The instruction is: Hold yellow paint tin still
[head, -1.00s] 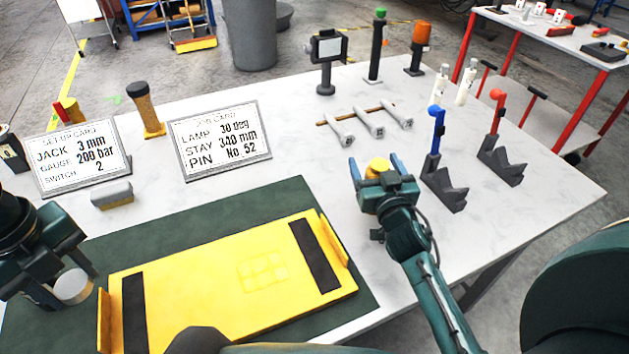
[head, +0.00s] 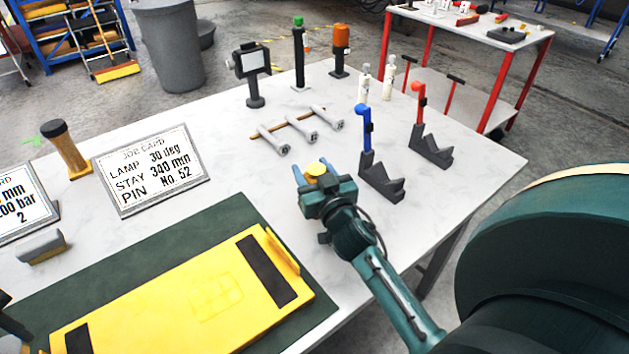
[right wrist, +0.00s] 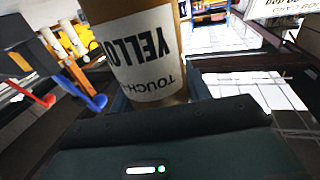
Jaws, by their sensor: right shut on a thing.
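The yellow paint tin (head: 316,169) shows its yellow top between the blue fingers of my right gripper (head: 313,177) in the head view. The right gripper is shut on it, over the bare white table right of the yellow plate. In the right wrist view the tin (right wrist: 140,50) fills the upper middle; its white label reads "YELLO" and "TOUCH" upside down. Its base is hidden, so I cannot tell whether it touches the table. Only a dark sliver of my left gripper (head: 12,328) shows at the lower left edge; its jaws are not clear.
The yellow plate (head: 165,315) lies on a green mat (head: 215,222). A blue-handled clamp (head: 380,182) and a red-handled one (head: 430,148) stand close to the right. Several grey-headed pins lie on a rod (head: 285,125) behind. A job card (head: 150,200) stands at left.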

